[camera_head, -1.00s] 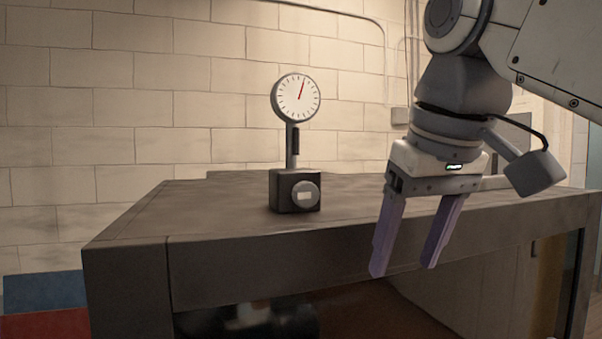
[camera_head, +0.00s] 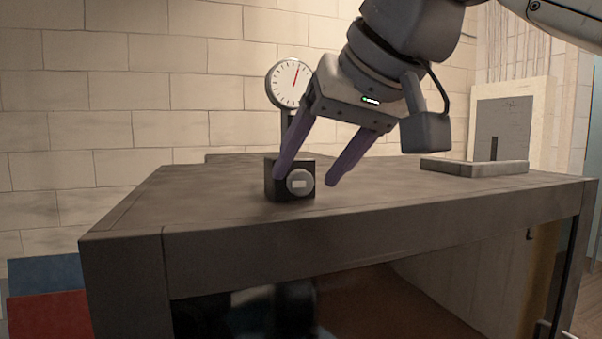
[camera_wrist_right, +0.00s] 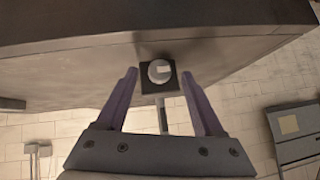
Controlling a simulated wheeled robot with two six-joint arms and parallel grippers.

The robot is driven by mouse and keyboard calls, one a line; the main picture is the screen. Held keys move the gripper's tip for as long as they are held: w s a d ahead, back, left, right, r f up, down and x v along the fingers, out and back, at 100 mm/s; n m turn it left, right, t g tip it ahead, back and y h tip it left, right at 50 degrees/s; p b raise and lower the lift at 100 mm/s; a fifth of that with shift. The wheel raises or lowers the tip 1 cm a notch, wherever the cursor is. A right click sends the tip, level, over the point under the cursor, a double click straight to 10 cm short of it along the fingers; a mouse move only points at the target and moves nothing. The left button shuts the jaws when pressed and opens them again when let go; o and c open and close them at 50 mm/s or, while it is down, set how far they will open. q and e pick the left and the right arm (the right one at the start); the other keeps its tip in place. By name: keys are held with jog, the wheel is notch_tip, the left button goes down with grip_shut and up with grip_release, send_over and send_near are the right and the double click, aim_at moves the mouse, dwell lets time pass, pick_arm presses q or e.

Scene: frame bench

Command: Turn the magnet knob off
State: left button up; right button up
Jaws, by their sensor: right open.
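The magnet knob (camera_head: 299,182) is a round grey disc with a pale rectangular mark, on the front of a dark magnet base (camera_head: 273,184) standing on the bench. A dial gauge (camera_head: 289,83) with a red needle sits on a post above it, partly covered by my gripper. My right gripper (camera_head: 305,181) is open, with one purple finger on each side of the knob in the head view. In the right wrist view the knob (camera_wrist_right: 159,71) lies between the open fingertips, with a gap on both sides. Contact is not visible. My left gripper is not in view.
The grey bench (camera_head: 400,205) has a straight front edge close to the base. A flat grey block (camera_head: 474,167) lies at the bench's back right. The bench top left of the base is clear. Blue and red panels (camera_head: 45,290) are at lower left.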

jog(key=shift+x, duration=0.85)
grip_shut()
jog(key=shift+a, duration=0.1)
jog(key=shift+s+a+r+n+t+h+p, duration=0.1)
jog(key=shift+a+n+t+h+p, duration=0.15)
jog(key=shift+n+h+p, duration=0.6)
jog(key=shift+a+n+t+h+b, duration=0.1)
jog(key=shift+n+t+h+b, duration=0.35)
jog(key=shift+h, duration=1.2)
jog(key=shift+t, duration=0.3)
